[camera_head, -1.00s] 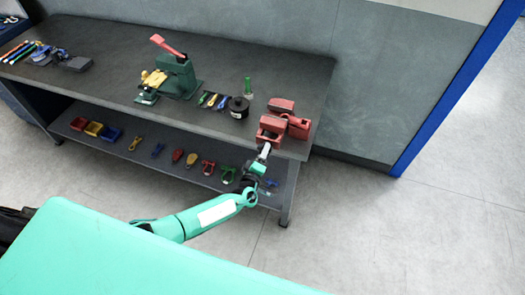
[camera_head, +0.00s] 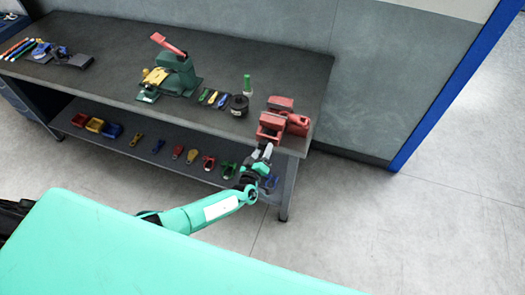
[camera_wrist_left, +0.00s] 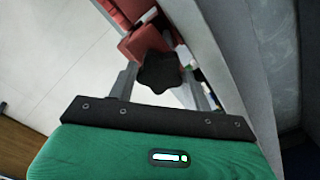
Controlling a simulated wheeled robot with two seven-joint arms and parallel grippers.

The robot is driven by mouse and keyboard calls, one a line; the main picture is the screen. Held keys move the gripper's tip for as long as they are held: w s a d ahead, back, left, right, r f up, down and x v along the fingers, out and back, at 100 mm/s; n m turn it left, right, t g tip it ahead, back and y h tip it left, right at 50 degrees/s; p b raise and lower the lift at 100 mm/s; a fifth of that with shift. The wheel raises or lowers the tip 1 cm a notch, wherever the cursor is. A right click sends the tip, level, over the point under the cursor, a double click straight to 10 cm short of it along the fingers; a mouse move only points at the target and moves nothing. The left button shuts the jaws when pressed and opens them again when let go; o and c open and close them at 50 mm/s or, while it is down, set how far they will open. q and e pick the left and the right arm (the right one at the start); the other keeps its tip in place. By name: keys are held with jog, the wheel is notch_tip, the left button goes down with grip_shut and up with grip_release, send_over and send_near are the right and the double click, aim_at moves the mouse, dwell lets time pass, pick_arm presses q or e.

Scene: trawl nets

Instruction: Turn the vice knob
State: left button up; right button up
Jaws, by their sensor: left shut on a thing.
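The red vice (camera_head: 272,127) stands at the front right corner of the dark workbench. It also shows in the left wrist view at the top (camera_wrist_left: 141,40). Its black lobed vice knob (camera_wrist_left: 160,72) is on the near side, facing my left gripper. My left gripper (camera_wrist_left: 160,85) has one finger on each side of the knob and is shut on it. In the head view the left gripper (camera_head: 263,152) reaches up to the bench's front edge just below the vice, and there the knob is hidden. My right gripper is not in view.
The workbench (camera_head: 225,70) carries a green press (camera_head: 180,75), a dark round spool (camera_head: 239,105) and several hand tools left of the vice. A lower shelf (camera_head: 150,170) holds small bins and tools behind my forearm. The floor on the right is clear.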

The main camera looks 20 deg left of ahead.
pick_arm(q)
jog(key=shift+s+f, duration=0.3)
jog(key=shift+f, duration=0.05)
jog(key=o, duration=0.8)
jog(key=shift+c, duration=0.2)
jog(key=shift+o, duration=1.1)
jog(key=shift+r, duration=0.1)
jog(key=shift+w+r, duration=0.1)
jog(key=shift+r, duration=0.05)
jog(key=shift+s+d, duration=0.1)
jog(key=shift+s, duration=0.5)
jog(key=s, duration=1.2)
jog(key=shift+s+a+b, duration=0.3)
jog(key=shift+a, duration=0.05)
